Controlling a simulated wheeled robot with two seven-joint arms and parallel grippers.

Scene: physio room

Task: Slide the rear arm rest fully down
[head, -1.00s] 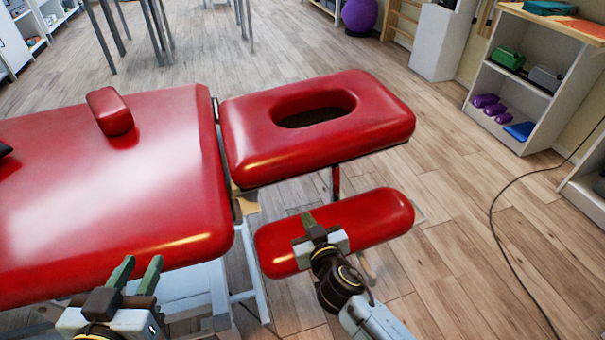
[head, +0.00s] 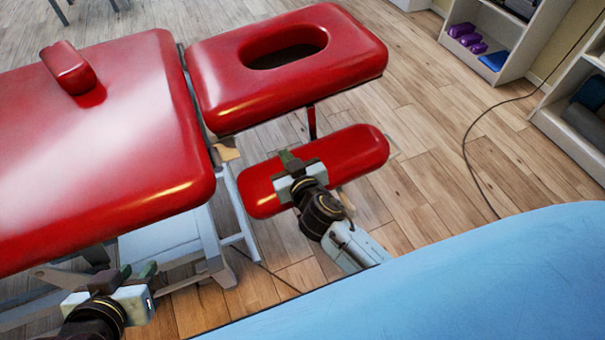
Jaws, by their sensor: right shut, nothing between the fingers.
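A red padded arm rest (head: 340,160) hangs below the red head rest (head: 330,80) with the oval face hole, on its near side. I cannot tell whether it is the rear one; no matching second arm rest shows below the head rest. My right gripper (head: 288,160) is shut and empty over the left half of this arm rest, hiding part of it. I cannot tell whether it touches the pad. My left gripper (head: 136,271) is open and empty at the lower left, in front of the table's frame.
The red main table section (head: 90,160) fills the left, with a small red pad (head: 72,68) near its far side. A large blue surface (head: 480,285) covers the lower right. Shelves (head: 510,40) stand at the back right. A dark cable (head: 468,150) lies on the wooden floor.

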